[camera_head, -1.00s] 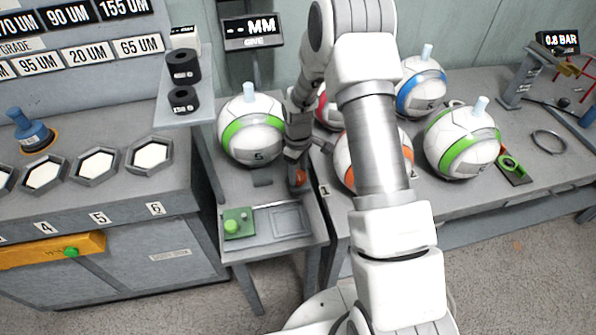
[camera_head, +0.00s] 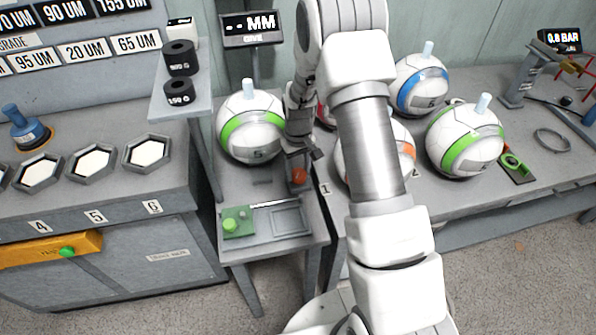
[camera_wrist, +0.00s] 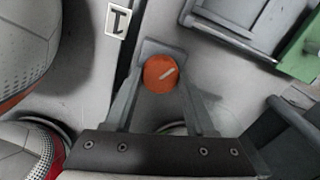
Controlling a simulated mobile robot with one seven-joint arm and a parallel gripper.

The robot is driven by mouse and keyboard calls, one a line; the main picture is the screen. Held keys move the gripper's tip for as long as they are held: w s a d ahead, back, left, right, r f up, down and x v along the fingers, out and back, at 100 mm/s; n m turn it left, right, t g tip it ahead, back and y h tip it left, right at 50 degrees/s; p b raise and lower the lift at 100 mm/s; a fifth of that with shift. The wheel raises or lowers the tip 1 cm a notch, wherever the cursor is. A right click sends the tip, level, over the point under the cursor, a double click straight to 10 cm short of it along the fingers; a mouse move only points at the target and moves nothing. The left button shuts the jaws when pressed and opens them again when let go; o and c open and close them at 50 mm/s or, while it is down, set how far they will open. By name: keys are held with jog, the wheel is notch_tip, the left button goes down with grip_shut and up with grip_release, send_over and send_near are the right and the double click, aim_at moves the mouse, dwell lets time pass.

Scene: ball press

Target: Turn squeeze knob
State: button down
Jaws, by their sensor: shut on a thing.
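The orange round squeeze knob (camera_head: 299,176) sits on a small grey mount at the right side of the narrow grey stand, below the green-striped ball (camera_head: 250,129). In the wrist view the knob (camera_wrist: 160,73) shows a pale line slanting up to the right. My gripper (camera_wrist: 160,80) has one finger on each side of the knob and is shut on it. In the head view my gripper (camera_head: 301,153) is just above the knob, which shows below it. The exact finger contact is hard to see.
A gauge display (camera_head: 250,29) stands behind the green-striped ball and reads "-- MM". A green block (camera_head: 238,221) and a shallow tray (camera_head: 289,220) lie at the front of the stand. More balls stand on the bench to the right, partly behind my arm.

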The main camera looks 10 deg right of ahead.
aim_at(298, 173)
jog(key=m, duration=0.3)
jog(key=shift+m+b, duration=0.3)
jog(key=shift+m, duration=1.9)
jog(key=shift+c, duration=1.1)
grip_release()
notch_tip(298, 173, up, 18)
jog(key=p, duration=0.2)
jog(key=shift+f, duration=0.25)
jog(key=shift+r, duration=0.1)
